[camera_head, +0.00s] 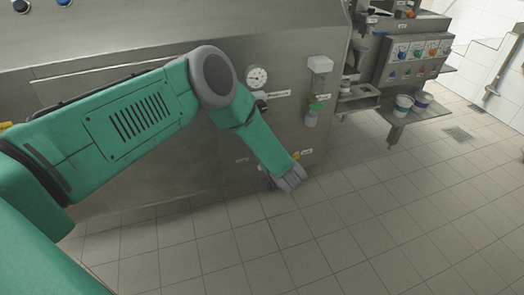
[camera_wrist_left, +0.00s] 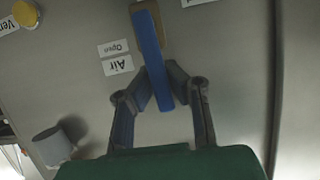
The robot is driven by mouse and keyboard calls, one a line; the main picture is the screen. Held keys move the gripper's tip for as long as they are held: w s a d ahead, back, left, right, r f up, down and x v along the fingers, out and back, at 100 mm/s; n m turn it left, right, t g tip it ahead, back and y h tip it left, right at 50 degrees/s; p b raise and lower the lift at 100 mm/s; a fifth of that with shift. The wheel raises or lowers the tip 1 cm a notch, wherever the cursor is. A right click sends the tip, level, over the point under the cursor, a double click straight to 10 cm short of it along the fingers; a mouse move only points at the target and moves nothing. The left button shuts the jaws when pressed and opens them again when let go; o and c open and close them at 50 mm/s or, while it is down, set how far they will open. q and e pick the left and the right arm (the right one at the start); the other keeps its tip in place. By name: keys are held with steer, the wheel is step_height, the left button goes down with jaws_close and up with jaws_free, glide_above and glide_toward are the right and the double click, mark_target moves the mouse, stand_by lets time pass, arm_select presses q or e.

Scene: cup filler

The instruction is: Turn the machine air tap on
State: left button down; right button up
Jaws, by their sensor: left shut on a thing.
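The machine air tap has a long blue lever (camera_wrist_left: 152,48) on a brass-brown fitting in the left wrist view. The lever runs down from the fitting, slightly tilted, to between my fingers. White labels reading "Air" (camera_wrist_left: 118,66) and "Open" (camera_wrist_left: 113,47) appear upside down on the metal panel left of the lever. My left gripper (camera_wrist_left: 164,85) is shut on the lever's lower end. In the head view my left gripper (camera_head: 291,178) is at the machine's lower front, and it hides the tap there. My right gripper is not in view.
A yellow round knob (camera_wrist_left: 25,13) and a grey cylinder (camera_wrist_left: 50,145) are on the panel's left in the wrist view.

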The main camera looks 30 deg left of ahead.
arm_select(q)
steer(key=c, duration=1.5)
jaws_free()
steer(key=shift+s+d+f, duration=0.15)
steer(key=shift+d+f, duration=0.25)
steer(key=shift+d, duration=0.25)
steer(key=shift+c, duration=0.2)
steer(key=shift+r, duration=0.25)
steer(key=v, duration=1.2)
steer(key=shift+a+f, duration=0.1)
